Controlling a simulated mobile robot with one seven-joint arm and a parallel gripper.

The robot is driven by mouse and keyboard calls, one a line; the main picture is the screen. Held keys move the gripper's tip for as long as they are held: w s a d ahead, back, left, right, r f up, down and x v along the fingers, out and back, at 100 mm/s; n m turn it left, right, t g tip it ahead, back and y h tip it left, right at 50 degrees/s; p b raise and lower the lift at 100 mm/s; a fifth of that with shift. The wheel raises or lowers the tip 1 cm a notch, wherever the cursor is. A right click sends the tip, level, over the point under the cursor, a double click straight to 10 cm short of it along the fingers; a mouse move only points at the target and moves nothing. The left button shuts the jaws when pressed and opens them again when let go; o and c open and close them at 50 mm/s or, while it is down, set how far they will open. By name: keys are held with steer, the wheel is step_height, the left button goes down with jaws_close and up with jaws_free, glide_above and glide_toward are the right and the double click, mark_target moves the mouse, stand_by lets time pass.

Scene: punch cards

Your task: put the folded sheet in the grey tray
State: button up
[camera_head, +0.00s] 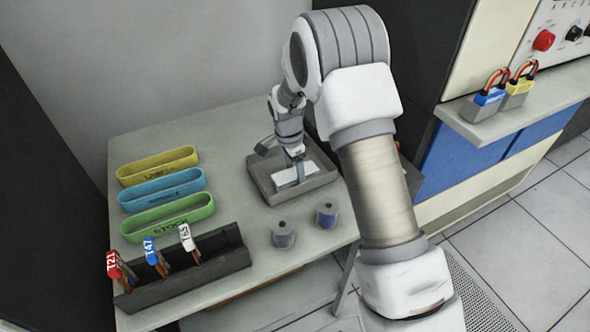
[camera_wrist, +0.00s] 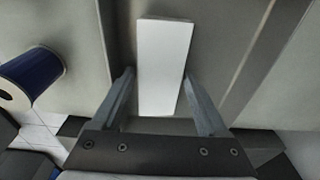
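The folded sheet (camera_wrist: 163,65) is a plain white, narrow rectangle. In the head view the sheet (camera_head: 286,178) lies inside the grey tray (camera_head: 264,181), which stands near the table's right edge. The tray (camera_wrist: 225,50) also surrounds the sheet in the wrist view. My gripper (camera_head: 298,180) points down into the tray over the sheet. In the wrist view my gripper (camera_wrist: 159,76) has its fingers apart, one at each side of the sheet, with a small gap at the left. The far end of the sheet is partly hidden by my gripper in the head view.
Yellow (camera_head: 158,165), blue (camera_head: 162,188) and green (camera_head: 168,217) oval holders lie left on the table. A dark rack (camera_head: 222,252) holds several numbered tags. A grey spool (camera_head: 283,235) and a blue spool (camera_head: 327,215) stand in front of the tray.

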steer(key=shift+o, duration=0.8)
step_height(320, 180, up, 13)
steer(key=a+p, duration=0.1)
steer(key=p, duration=0.1)
step_height(320, 180, up, 8)
steer(key=n+t, duration=0.1)
steer(key=n, duration=0.1)
glide_above(291, 174)
steer(key=s+d, duration=0.4)
steer(key=s+d+r+n+t+y, duration=0.1)
steer(key=s+d+r+n, duration=0.3)
steer(key=s+r, duration=0.4)
steer(key=s+d+n+t, duration=0.1)
steer(key=s+d+n, duration=0.1)
steer(key=s, duration=0.7)
steer(key=s+d+r+n+t, duration=0.1)
steer(key=s+n+t, duration=0.1)
steer(key=s+n, duration=0.3)
steer(key=shift+s+d, duration=0.35)
steer(key=shift+s, duration=1.5)
